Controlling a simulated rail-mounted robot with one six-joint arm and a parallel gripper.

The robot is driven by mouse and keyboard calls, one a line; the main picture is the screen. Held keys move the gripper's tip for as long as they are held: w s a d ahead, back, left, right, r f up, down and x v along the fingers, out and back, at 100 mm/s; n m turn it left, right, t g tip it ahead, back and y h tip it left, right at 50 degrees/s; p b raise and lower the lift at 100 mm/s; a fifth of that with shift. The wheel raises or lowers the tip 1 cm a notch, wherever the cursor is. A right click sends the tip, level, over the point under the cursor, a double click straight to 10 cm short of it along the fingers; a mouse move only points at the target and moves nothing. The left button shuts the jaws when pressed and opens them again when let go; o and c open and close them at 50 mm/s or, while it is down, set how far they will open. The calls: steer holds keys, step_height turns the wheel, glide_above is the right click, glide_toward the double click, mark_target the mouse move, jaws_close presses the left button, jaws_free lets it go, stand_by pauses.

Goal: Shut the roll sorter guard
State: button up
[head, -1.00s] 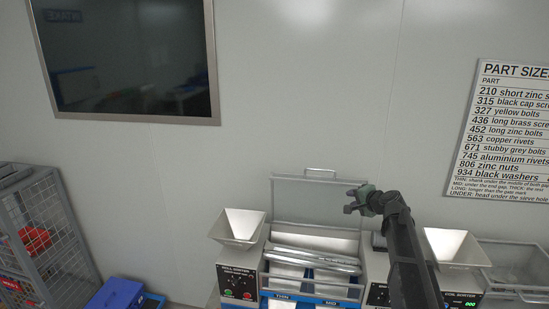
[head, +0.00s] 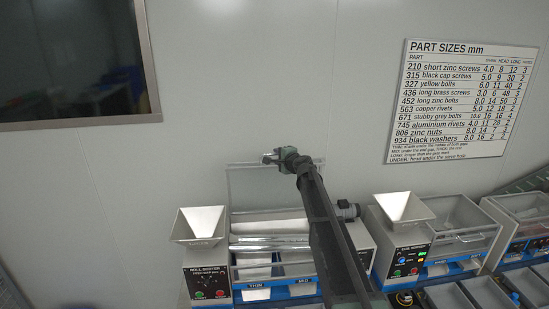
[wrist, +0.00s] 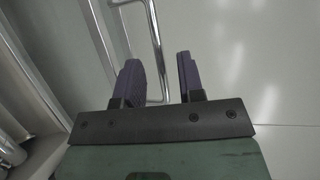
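The roll sorter (head: 207,283) stands left of my arm in the head view, with its hopper and shiny rollers (head: 270,243). Its clear guard (head: 250,187) stands raised behind the rollers. My gripper (head: 268,158) is at the guard's top edge, over the handle area, and hides part of it. In the wrist view my gripper (wrist: 158,62) is open. The guard's metal handle (wrist: 156,45) shows in the gap between the two dark fingers; I cannot tell whether it touches either. My arm hides the right part of the sorter.
A second sorter with a hopper (head: 404,208) and a clear bin stands to the right. A part sizes chart (head: 462,100) and a dark window (head: 70,60) are on the wall. Blue-edged trays line the bench front at right. The wall area above the guard is clear.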

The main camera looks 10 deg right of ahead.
mark_target(275, 154)
steer(key=x, duration=0.3)
steer(key=shift+w+a+f, duration=0.1)
steer(key=shift+w+a, duration=0.1)
jaws_close()
steer(key=shift+s, duration=0.15)
